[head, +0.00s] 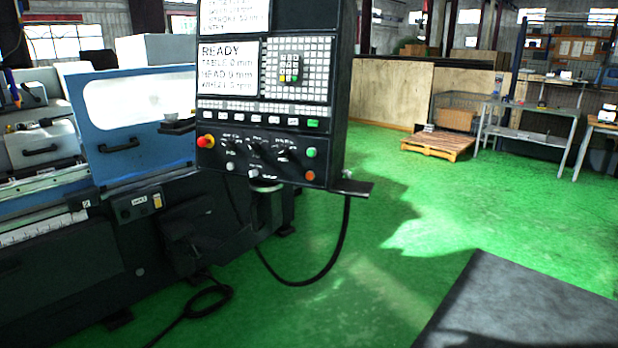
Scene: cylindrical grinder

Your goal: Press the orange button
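The orange button (310,176) is a small round button at the lower right corner of the black control panel (338,100). A green button (311,153) sits just above it. A red button on a yellow base (206,141) is at the panel's lower left. The panel's screen (230,68) reads READY. Nothing covers the orange button. Neither of my grippers is in view.
The blue and grey grinder (130,115) stands left of and behind the panel. A small ledge (352,187) juts from the panel's lower right. A black cable (345,240) hangs below. A dark flat surface (530,310) fills the lower right. Green floor (400,290) lies between.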

